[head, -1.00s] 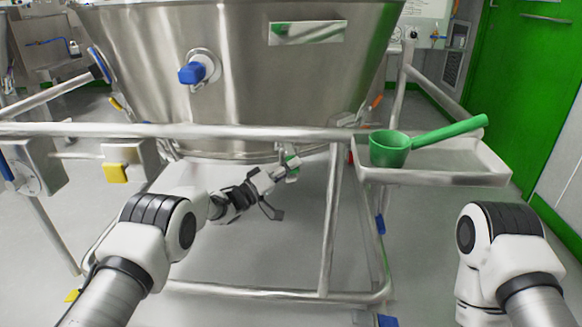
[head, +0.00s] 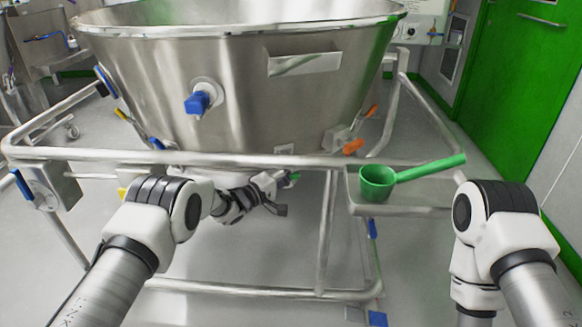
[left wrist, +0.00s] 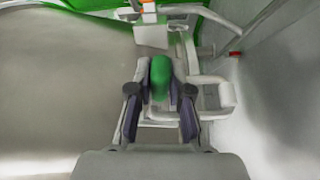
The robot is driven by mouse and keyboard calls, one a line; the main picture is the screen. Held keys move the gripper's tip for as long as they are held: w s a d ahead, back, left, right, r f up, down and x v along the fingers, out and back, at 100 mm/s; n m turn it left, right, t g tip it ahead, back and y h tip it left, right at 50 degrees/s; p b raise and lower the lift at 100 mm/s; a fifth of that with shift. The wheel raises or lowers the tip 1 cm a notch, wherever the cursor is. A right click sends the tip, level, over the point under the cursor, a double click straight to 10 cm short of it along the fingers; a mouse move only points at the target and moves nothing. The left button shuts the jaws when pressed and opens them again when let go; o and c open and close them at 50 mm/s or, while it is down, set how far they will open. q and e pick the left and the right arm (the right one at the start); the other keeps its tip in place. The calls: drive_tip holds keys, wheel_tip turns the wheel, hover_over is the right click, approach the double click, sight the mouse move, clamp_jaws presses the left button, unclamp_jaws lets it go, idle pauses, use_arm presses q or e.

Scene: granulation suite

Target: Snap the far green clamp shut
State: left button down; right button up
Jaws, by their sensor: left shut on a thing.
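The green clamp (head: 294,177) shows as a small green patch under the steel vessel, just beneath the front rail. In the left wrist view, its rounded green handle (left wrist: 160,76) lies between my fingers. My left gripper (head: 280,188) reaches under the rail and is shut on this handle; it also shows in the left wrist view (left wrist: 160,98). The rail and gripper hide most of the clamp, so its latch state cannot be told. My right arm is at the right, but its gripper is out of view.
The steel vessel (head: 230,95) stands above a tubular frame, with the front rail (head: 230,160) over my left wrist. A green scoop (head: 376,184) rests on a side tray (head: 415,201). Blue valve (head: 197,102) and orange handles (head: 353,147) stick out from the vessel.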

use_arm(q)
drive_tip(key=shift+r+n, duration=0.3)
drive_tip(key=c, duration=1.1)
unclamp_jaws()
drive_tip(key=shift+f, duration=0.1)
drive_tip(key=v, duration=1.2)
drive_tip(key=shift+c, duration=0.3)
